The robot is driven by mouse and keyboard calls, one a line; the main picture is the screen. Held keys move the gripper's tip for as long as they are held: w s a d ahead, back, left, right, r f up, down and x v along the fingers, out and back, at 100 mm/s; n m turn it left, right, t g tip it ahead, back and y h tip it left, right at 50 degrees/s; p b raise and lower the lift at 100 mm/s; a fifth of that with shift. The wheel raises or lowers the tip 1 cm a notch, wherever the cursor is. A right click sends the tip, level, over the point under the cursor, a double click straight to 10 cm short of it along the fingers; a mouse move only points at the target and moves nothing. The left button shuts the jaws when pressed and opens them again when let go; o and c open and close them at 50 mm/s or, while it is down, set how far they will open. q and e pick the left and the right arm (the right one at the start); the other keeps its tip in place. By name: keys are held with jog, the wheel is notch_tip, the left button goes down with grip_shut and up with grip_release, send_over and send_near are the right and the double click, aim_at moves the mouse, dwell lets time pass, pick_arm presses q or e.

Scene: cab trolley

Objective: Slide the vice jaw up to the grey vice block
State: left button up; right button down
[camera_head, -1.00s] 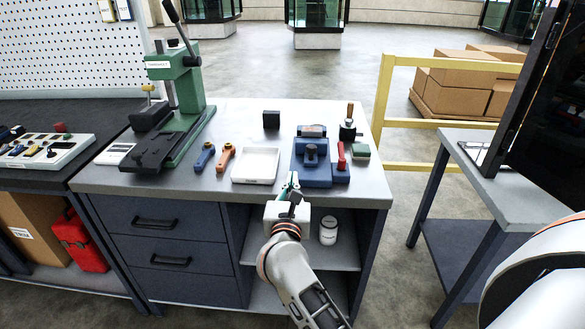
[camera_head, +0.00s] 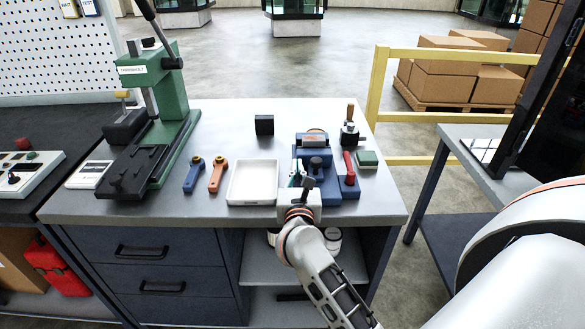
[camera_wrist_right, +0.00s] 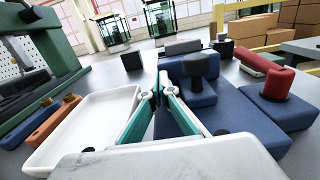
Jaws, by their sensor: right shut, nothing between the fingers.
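The blue vice jaw with a dark knob (camera_head: 316,164) sits on the blue vice base on the bench; it also shows in the right wrist view (camera_wrist_right: 201,88). The grey vice block (camera_head: 312,138) stands behind it, and the wrist view shows it too (camera_wrist_right: 182,47). A gap appears between jaw and block. My right gripper (camera_head: 297,178) is shut and empty at the near left of the vice, between it and the white tray. In the wrist view its green-padded fingertips (camera_wrist_right: 157,88) meet left of the knob; contact with the vice cannot be told. My left gripper is not in view.
The white tray (camera_head: 233,198) lies just left of the gripper. A red-handled blue block (camera_head: 349,175) and a green block (camera_head: 367,159) are to the right. A black cube (camera_head: 264,125) stands behind. A green press (camera_head: 160,120) is at left.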

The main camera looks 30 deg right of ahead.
dwell(0.3)
jog(key=shift+w+d+r, duration=0.2)
jog(key=shift+w+d, duration=0.15)
jog(key=shift+w, duration=0.05)
